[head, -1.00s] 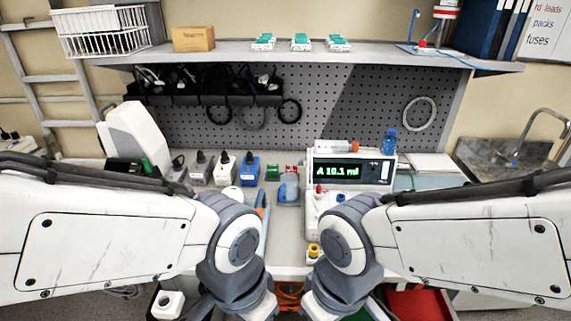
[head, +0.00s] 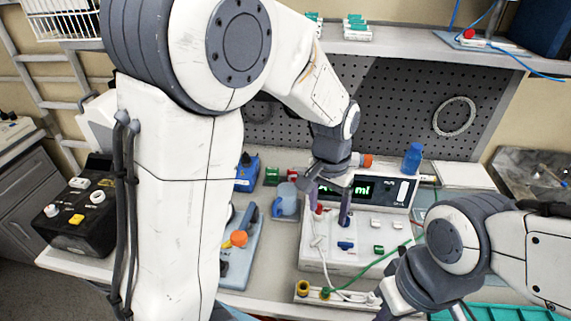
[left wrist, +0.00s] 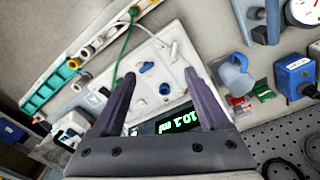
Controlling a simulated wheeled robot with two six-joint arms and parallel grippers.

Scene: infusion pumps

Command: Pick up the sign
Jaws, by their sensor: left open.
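I cannot make out a sign in either view now. My left gripper (head: 331,206) is open, its two dark purple fingers pointing down in front of the infusion pump (head: 399,192) with the green display. The left arm hides much of the bench's left side in the head view.
A blue jug (head: 287,200) and a blue tray (head: 240,262) with an orange knob are left of the pump. White and green cables (head: 395,249) cross its front. A black box (head: 78,215) stands at the left. A shelf (head: 420,49) and a pegboard (head: 400,95) are behind.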

